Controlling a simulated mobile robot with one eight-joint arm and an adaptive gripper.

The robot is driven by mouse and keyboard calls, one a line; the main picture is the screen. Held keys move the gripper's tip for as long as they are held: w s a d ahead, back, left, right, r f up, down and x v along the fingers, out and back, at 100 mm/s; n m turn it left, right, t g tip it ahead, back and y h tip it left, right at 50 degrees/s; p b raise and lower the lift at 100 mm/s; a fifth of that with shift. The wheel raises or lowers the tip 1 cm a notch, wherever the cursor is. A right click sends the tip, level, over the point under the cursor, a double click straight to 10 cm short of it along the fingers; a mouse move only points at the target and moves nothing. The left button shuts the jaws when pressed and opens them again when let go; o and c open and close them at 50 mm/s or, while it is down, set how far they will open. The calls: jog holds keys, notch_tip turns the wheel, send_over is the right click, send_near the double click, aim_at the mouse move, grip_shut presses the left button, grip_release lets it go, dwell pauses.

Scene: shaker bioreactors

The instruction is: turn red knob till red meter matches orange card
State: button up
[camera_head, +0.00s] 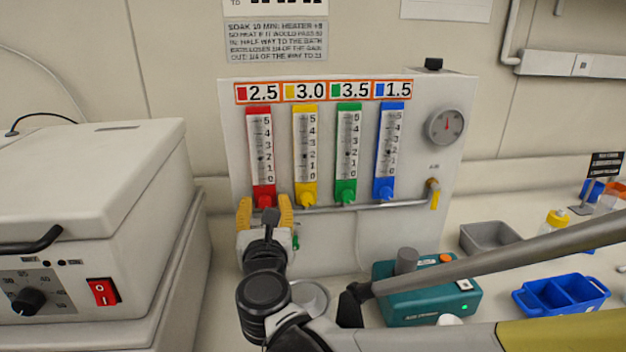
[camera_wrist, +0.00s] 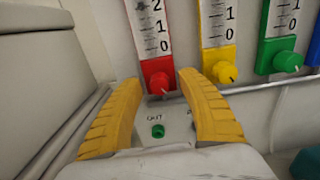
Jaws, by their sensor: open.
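The red meter (camera_head: 260,140) is the leftmost of several flow meters on a white panel. Its small dark float looks to sit near the 2 mark, though it is too small to read exactly. The orange-edged card (camera_head: 258,93) above it reads 2.5 beside a red square. The red knob (camera_wrist: 160,82) is at the foot of the red meter. My gripper (camera_wrist: 160,80) is open, its yellow fingers on either side of the red knob with gaps visible. In the head view the gripper (camera_head: 265,205) is just below the red meter, partly hiding the knob.
Yellow (camera_head: 306,199), green (camera_head: 346,198) and blue (camera_head: 385,191) knobs stand to the right. A metal pipe (camera_head: 330,208) runs below them. A green port (camera_wrist: 158,131) is below the red knob. A white machine (camera_head: 90,200) stands close on the left.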

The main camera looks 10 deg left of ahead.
jog(key=shift+w, duration=0.15)
jog(key=shift+c, duration=0.4)
grip_shut()
jog(key=shift+m, duration=0.3)
jog(key=m, duration=0.3)
jog(key=shift+p, duration=0.3)
jog(key=shift+m, duration=1.8)
